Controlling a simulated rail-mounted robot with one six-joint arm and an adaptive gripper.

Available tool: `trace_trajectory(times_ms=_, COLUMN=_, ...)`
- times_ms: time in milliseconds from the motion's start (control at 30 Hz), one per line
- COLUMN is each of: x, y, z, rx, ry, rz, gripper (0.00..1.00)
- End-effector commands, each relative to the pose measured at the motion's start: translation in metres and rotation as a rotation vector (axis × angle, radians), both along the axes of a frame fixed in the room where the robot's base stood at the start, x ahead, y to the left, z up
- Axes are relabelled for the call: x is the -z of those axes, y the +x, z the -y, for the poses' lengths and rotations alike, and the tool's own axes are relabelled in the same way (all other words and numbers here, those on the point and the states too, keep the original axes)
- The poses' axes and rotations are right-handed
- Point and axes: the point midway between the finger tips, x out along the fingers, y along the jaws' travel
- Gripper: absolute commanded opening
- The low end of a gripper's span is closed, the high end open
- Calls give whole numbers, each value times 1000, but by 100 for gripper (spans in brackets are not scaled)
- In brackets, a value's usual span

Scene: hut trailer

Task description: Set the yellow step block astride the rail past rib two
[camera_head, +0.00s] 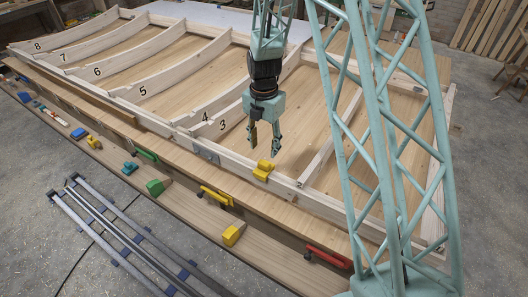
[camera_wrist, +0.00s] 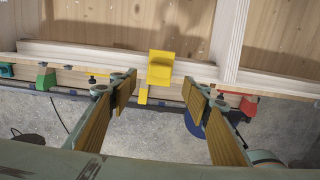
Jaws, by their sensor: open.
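A yellow step block (camera_head: 264,170) sits on the pale front rail (camera_head: 285,185) of the ribbed wooden frame, between the rib marked 3 (camera_head: 235,112) and an unmarked rib (camera_head: 330,145) to its right. In the wrist view the block (camera_wrist: 160,68) lies over the rail (camera_wrist: 110,60), with a narrow part hanging down on the near side. No number 2 is readable; which rib is two I cannot tell. My gripper (camera_head: 264,140) is open and empty, pointing down just above and behind the block. Its fingers (camera_wrist: 161,93) show either side of the block's line, apart from it.
A lower bench along the front carries a yellow clamp (camera_head: 215,195), another yellow block (camera_head: 232,234), a green block (camera_head: 158,187), a blue block (camera_head: 79,133) and a red clamp (camera_head: 328,257). Grey metal rails (camera_head: 125,240) lie on the floor. Bare panel lies between the ribs.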

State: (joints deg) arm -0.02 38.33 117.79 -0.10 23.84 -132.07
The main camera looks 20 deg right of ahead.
Motion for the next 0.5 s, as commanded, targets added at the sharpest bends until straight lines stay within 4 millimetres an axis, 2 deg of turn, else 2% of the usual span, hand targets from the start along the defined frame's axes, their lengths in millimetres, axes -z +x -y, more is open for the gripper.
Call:
trace_trajectory(times_ms=200, x=-17, y=0, z=0, rx=0, ry=0, rz=1, gripper=44)
trace_trajectory(times_ms=500, x=-24, y=0, z=0, rx=0, ry=0, rz=0, gripper=44)
